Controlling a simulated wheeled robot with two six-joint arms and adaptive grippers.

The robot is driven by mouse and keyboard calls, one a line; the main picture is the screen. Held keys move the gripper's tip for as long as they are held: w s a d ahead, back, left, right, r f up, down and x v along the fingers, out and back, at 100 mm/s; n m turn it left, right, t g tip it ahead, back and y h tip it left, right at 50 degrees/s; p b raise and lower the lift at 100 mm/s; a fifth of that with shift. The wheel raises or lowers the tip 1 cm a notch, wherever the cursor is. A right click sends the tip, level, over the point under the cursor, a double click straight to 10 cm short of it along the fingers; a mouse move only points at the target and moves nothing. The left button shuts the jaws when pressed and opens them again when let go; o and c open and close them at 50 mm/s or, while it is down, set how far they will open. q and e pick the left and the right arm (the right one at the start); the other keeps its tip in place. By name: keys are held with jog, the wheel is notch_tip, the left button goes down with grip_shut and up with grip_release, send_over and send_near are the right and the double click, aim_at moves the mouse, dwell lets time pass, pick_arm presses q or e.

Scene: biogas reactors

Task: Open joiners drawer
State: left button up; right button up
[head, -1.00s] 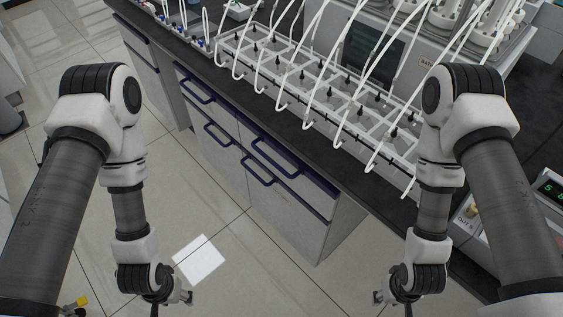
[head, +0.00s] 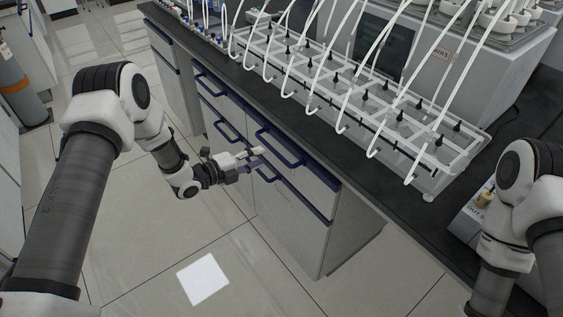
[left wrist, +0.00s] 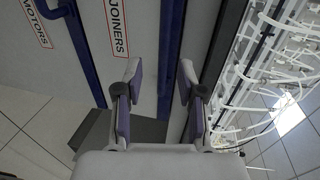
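The joiners drawer (left wrist: 118,60) shows its "JOINERS" label in the left wrist view, just under the worktop edge. Its blue handle (left wrist: 170,60) appears between my two finger pads in that view; I see no clear contact. In the head view it seems to be the upper drawer of the near column, with a blue handle (head: 280,147); the label is not readable there. My left gripper (head: 254,156) is open and empty, close in front of this column. Its spread fingers also show in the left wrist view (left wrist: 162,82). My right gripper is out of view.
A drawer labelled "MOTORS" (left wrist: 40,25) lies beside it in the left wrist view. The worktop (head: 345,155) above bears a clear rack (head: 350,95) with white tubes. The floor (head: 150,245) left of the cabinet is free, apart from a white square (head: 203,278).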

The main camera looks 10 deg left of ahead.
aim_at(276, 152)
pick_arm(q)
jog(key=x, duration=0.6)
jog(key=shift+s+d+r, duration=0.1)
jog(key=shift+d+r, duration=0.1)
jog(key=shift+d, duration=0.2)
jog(key=shift+w+f, duration=0.15)
jog(key=shift+w, duration=0.2)
jog(key=shift+s+d, duration=0.1)
jog(key=shift+c, duration=0.6)
grip_shut()
